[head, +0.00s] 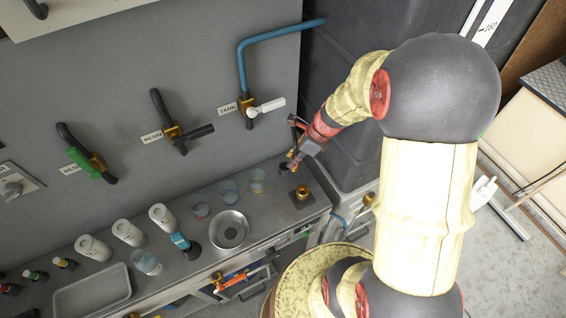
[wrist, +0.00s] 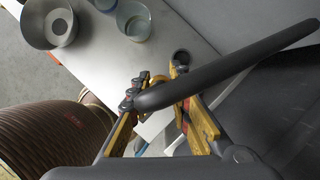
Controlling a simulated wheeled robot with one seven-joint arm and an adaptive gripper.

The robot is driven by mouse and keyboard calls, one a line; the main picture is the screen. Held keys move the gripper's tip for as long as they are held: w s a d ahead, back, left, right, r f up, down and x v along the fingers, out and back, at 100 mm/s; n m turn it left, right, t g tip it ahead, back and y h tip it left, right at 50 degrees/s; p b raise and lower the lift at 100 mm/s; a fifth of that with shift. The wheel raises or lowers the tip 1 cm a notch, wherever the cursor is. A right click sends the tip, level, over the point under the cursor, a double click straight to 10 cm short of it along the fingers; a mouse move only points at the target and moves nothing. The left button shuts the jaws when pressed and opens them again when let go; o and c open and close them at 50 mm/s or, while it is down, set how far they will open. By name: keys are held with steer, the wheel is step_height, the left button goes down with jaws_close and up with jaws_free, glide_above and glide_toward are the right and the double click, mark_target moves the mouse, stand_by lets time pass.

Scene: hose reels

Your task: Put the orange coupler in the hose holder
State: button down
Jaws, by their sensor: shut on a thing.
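My gripper (head: 294,161) is above the right end of the metal bench, apart from the bench top.
A metal bowl (head: 229,230) and several small glass beakers (head: 229,190) stand left of my gripper. White cups (head: 128,232) and a tray (head: 92,291) are farther left. A blue pipe (head: 243,65) and valves are on the wall. A brown ribbed drum (wrist: 60,135) is at lower left.

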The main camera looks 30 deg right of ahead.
steer(key=shift+w+f+b, duration=0.7)
steer(key=shift+w+f, duration=0.45)
steer(key=shift+f, duration=0.5)
steer(key=shift+w+f+b, duration=0.65)
steer(key=shift+w+f, duration=0.5)
steer(key=shift+f, duration=0.45)
steer(key=shift+w+f+b, duration=0.7)
steer(key=shift+w+f, duration=0.45)
steer(key=shift+f, duration=0.5)
steer(key=shift+f, duration=0.2)
steer(key=c, duration=1.6)
jaws_free()
steer(key=shift+c, duration=0.2)
steer(key=shift+r, duration=0.15)
